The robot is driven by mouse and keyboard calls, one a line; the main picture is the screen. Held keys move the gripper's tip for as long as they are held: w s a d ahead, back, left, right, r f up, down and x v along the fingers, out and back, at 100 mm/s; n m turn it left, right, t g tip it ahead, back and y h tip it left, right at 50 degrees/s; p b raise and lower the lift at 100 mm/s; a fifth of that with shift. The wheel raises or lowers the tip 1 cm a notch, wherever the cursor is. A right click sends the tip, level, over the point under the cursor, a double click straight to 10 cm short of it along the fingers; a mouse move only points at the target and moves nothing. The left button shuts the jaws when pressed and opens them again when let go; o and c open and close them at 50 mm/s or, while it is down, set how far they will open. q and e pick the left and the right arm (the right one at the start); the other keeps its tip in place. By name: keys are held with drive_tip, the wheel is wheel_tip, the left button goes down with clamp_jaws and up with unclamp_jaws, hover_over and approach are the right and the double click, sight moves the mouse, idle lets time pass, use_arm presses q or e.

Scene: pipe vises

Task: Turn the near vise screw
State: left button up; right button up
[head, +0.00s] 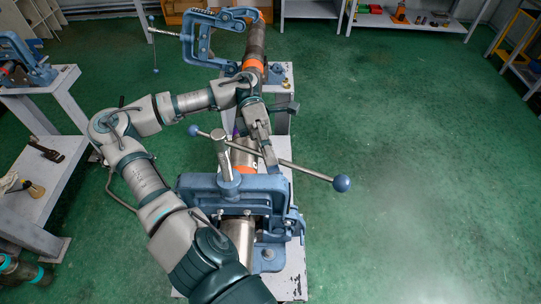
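The near vise (238,184) is a blue pipe vise on a pale stand, clamped around a metal pipe (238,236). Its screw (223,160) stands upright on the frame, with a long metal bar handle (308,172) through its top. The bar slopes down to the right and has a blue ball at each end. My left gripper (266,148) points down at the bar, just right of the screw. A finger overlaps the bar in the picture; whether it touches or grips it cannot be told. My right gripper is out of view.
A second blue vise (212,38) holds a pipe with an orange band on a stand behind. Another vise (28,62) stands on a bench at left, above a shelf with a wrench (46,150). The green floor (420,180) at right is clear.

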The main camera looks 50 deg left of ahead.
use_arm(q)
drive_tip(key=shift+o, duration=0.8)
drive_tip(key=shift+s+r, duration=0.1)
drive_tip(key=shift+s, duration=0.05)
drive_tip(key=shift+a, duration=0.1)
drive_tip(key=v, duration=1.1)
drive_tip(key=shift+a, duration=0.35)
